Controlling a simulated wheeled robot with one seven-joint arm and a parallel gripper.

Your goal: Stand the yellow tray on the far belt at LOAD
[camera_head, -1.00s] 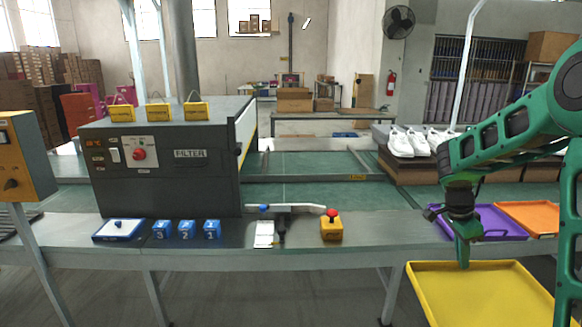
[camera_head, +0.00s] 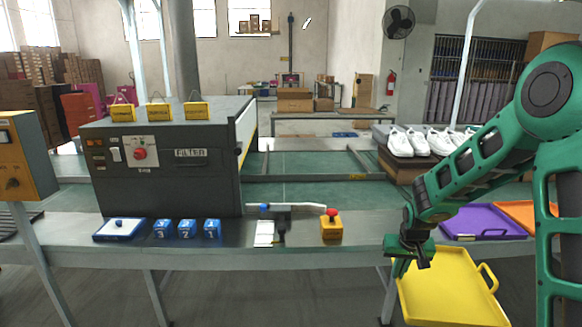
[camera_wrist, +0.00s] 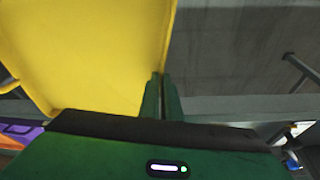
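The yellow tray (camera_head: 450,290) hangs tilted in the air in front of the bench at lower right, with a handle loop at its right side. My gripper (camera_head: 408,264) is at its upper left edge. In the wrist view my gripper's fingers (camera_wrist: 162,95) are close together on the edge of the yellow tray (camera_wrist: 95,55). The far green belt (camera_head: 318,163) runs across behind the nearer bench, partly hidden by the grey machine and my arm. I see no readable LOAD mark.
A purple tray (camera_head: 484,222) and an orange tray (camera_head: 513,212) lie on the bench at right. White shoes (camera_head: 408,142) stand behind them. A yellow box with a red button (camera_head: 331,226) and a grey FILTER machine (camera_head: 165,170) stand to the left. The belt's middle stretch looks clear.

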